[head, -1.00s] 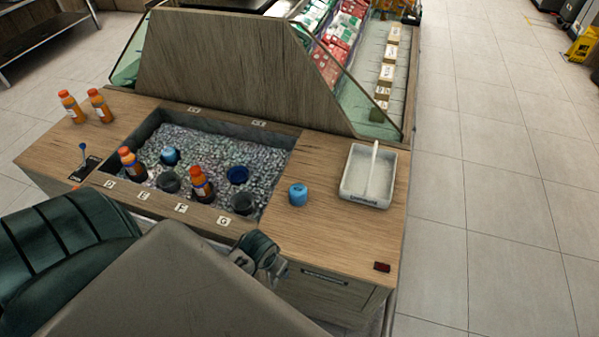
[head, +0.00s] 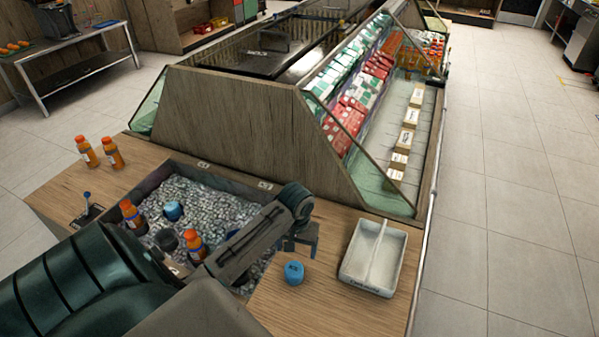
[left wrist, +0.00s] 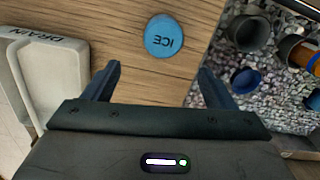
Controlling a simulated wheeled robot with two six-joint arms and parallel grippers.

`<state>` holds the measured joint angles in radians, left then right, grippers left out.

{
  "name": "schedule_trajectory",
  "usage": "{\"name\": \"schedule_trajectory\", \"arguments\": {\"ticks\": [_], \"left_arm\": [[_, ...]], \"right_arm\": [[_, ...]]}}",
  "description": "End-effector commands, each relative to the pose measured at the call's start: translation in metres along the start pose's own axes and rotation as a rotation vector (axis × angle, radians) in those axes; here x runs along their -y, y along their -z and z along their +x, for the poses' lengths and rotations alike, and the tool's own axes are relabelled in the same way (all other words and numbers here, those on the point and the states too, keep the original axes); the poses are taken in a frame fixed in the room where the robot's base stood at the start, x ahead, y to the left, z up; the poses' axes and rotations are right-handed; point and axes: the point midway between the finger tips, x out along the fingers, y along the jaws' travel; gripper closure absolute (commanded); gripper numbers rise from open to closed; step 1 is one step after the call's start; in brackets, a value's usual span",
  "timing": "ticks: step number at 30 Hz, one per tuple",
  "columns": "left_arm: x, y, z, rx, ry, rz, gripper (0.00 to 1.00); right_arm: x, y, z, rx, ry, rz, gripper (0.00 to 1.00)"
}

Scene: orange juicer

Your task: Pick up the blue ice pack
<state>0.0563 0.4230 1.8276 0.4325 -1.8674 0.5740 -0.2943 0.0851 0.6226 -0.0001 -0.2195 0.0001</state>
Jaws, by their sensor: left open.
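The blue ice pack (head: 293,273) is a small round block on the wooden counter, between the ice bin and the white tray. In the left wrist view the ice pack (left wrist: 164,36) shows its top, marked ICE, just beyond the fingertips and between their lines. My left gripper (head: 301,246) is above the counter beside the ice pack, on its far side in the head view. Its fingers (left wrist: 158,75) are apart with nothing between them. The ice pack is not touched. My right gripper is not in view.
A white divided tray (head: 355,275) marked DRAIN stands right of the ice pack. The ice bin (head: 195,197) at left holds bottles and dark cups. Two orange bottles (head: 101,152) stand at the back left. A sloped wooden display (head: 230,120) rises behind the counter.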

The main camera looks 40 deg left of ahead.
Motion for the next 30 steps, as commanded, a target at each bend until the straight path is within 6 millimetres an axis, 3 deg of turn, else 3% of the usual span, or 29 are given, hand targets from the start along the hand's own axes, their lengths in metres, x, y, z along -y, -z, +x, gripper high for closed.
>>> {"name": "schedule_trajectory", "arguments": {"ticks": [4,10,21,29,30], "left_arm": [[0.0,-0.002,0.024,0.003,0.0,0.0,0.21],[0.001,-0.002,0.04,0.002,0.002,0.002,0.21],[0.001,-0.005,0.087,0.001,0.001,0.003,0.21],[0.001,-0.004,0.09,-0.002,0.001,0.004,0.21],[0.001,-0.004,0.09,-0.001,0.001,0.004,0.27]], "right_arm": [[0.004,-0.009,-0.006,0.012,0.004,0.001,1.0],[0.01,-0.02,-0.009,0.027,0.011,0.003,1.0],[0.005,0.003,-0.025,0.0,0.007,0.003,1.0],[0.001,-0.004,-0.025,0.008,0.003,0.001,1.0],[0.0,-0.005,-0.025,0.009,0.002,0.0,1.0]]}}
